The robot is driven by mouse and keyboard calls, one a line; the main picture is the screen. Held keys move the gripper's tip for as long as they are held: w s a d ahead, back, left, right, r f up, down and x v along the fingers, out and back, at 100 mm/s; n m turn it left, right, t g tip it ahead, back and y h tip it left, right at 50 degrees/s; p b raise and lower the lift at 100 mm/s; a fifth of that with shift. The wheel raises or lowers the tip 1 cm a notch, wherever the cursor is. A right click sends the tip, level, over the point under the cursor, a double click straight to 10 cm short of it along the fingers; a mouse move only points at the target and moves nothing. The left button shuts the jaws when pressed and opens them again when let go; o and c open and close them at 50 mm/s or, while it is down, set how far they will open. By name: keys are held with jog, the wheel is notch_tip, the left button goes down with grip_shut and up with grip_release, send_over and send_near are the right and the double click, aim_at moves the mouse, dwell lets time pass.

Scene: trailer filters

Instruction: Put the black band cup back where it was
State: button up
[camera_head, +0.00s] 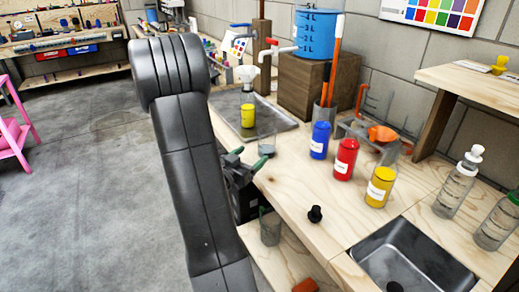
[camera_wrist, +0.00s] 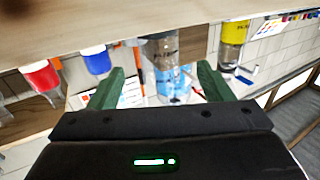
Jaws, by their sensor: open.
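A clear cup (camera_head: 267,142) stands upright on the bench by the edge of the grey tray, just beyond my gripper (camera_head: 247,158). In the wrist view, which looks upside down, a clear cup with a greyish band (camera_wrist: 163,48) shows between and beyond the green fingers of my gripper (camera_wrist: 160,80). My gripper is open and empty. I cannot tell from the head view whether this cup's band is black. Another clear greyish cup (camera_head: 270,228) stands on the lower wooden surface, nearer and below my gripper.
A yellow-banded vessel (camera_head: 248,115) stands under a white funnel (camera_head: 246,74) on the grey tray (camera_head: 285,122). Blue (camera_head: 320,141), red (camera_head: 346,160) and yellow (camera_head: 380,187) containers stand to the right.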

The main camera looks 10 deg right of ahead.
jog(key=shift+v, duration=1.4)
